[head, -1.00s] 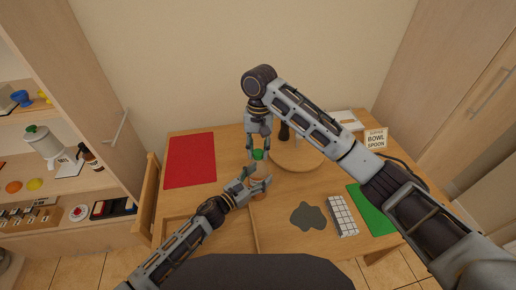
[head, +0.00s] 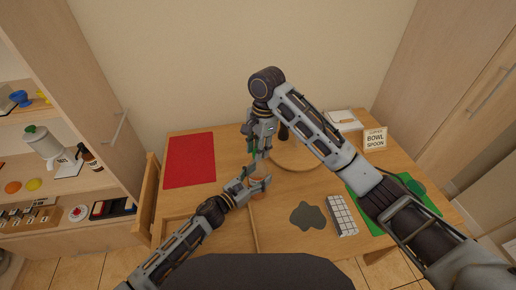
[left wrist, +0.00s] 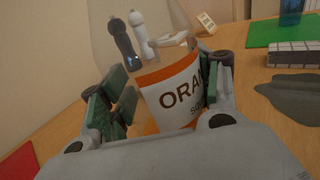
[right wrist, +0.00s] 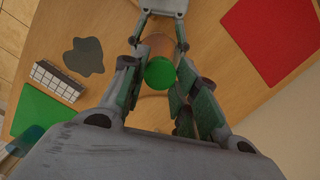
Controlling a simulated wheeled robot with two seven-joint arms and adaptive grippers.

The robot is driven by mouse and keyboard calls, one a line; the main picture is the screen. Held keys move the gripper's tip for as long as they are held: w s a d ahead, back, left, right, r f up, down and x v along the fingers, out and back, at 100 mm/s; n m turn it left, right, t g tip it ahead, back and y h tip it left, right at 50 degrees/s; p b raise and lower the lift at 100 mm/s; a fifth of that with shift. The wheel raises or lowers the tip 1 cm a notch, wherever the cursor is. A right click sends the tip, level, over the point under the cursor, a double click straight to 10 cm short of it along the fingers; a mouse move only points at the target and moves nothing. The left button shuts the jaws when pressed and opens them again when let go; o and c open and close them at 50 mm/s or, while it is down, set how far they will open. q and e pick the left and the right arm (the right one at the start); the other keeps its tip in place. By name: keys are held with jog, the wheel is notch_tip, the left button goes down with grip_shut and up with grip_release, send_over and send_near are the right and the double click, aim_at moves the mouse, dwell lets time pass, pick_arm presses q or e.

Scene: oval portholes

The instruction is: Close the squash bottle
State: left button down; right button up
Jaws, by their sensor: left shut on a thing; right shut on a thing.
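The squash bottle (left wrist: 172,92), with an orange and white label, stands between the fingers of my left gripper (head: 258,188), which is shut on it. Its body also shows in the right wrist view (right wrist: 158,44). The green cap (right wrist: 160,73) is between the fingers of my right gripper (right wrist: 160,88), above the bottle top. That gripper is shut on the cap, its fingers pointing down at the bottle. The cap hides the bottle's mouth, so I cannot tell whether it is seated.
A round wooden board (head: 295,160) and a dark mill (head: 283,133) are behind the grippers. A red mat (head: 190,160) lies left. A grey patch (head: 308,216), a white gridded block (head: 342,216) and a green mat (head: 433,203) lie right. A shelf unit (head: 95,185) stands at far left.

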jog(key=m, duration=0.2)
jog(key=shift+m, duration=0.3)
pick_arm(q)
jog(key=shift+f, duration=0.15)
pick_arm(e)
jog(key=o, duration=0.7)
jog(key=shift+r, duration=0.15)
notch_tip(320, 180, up, 12)
jog(key=d, duration=0.1)
jog(key=shift+w+d+f, duration=0.15)
jog(key=shift+w+f, duration=0.05)
dwell(0.4)
pick_arm(q)
jog(key=shift+c, duration=1.3)
grip_release()
jog(key=shift+a, duration=0.1)
